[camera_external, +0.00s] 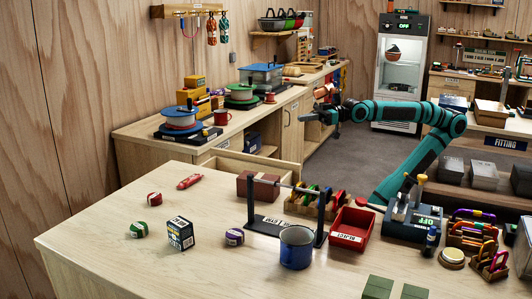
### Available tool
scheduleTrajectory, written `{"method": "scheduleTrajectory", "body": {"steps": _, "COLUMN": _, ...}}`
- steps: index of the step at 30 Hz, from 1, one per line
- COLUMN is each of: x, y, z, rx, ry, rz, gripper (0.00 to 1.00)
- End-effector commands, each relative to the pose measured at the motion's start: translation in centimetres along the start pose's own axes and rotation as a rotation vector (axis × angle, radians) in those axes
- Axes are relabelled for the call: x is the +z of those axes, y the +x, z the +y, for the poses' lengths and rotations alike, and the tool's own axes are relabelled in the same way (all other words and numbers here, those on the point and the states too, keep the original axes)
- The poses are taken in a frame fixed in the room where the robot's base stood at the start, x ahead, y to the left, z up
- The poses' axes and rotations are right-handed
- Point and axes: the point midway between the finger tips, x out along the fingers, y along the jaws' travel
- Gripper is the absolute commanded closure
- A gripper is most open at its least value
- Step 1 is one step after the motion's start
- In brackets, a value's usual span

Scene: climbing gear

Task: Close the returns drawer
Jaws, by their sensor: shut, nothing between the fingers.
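A pale wooden drawer (236,159), which looks like the returns drawer, stands pulled out from the left counter (152,131). Its near part is partly hidden behind the front table, and I cannot read a label on it. My gripper (308,118) is shut and empty. It is at the end of the teal arm, which reaches in from the right. In the picture it is above and to the right of the drawer, in front of the counter's cabinet doors, apparently not touching the drawer.
The front table (120,262) holds a brick-red block (258,188), a dark rack (318,222), a blue mug (296,247), a red bin (351,229) and small items. Cord spools (181,119) stand on the left counter. Grey floor (352,150) is open behind the arm.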

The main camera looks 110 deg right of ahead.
Motion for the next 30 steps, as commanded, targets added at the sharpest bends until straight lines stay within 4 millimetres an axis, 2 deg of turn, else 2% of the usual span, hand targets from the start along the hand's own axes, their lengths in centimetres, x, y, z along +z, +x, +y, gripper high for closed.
{"method": "scheduleTrajectory", "body": {"steps": 1, "x": -1.4, "y": -0.1, "z": 0.0, "rx": 0.0, "ry": 0.0, "rz": 0.003, "gripper": 1.0}}
{"method": "scheduleTrajectory", "body": {"steps": 4, "x": -3.7, "y": 0.0, "z": 0.1, "rx": 0.003, "ry": 0.005, "rz": -0.003, "gripper": 1.0}}
{"method": "scheduleTrajectory", "body": {"steps": 14, "x": -2.5, "y": 2.7, "z": 3.7, "rx": 0.115, "ry": 0.216, "rz": -0.169, "gripper": 1.0}}
{"method": "scheduleTrajectory", "body": {"steps": 21, "x": -1.4, "y": 4.9, "z": 8.1, "rx": 0.251, "ry": 0.483, "rz": -0.334, "gripper": 1.0}}
{"method": "scheduleTrajectory", "body": {"steps": 30, "x": -0.2, "y": 6.4, "z": 14.0, "rx": 0.442, "ry": 0.883, "rz": -0.522, "gripper": 1.0}}
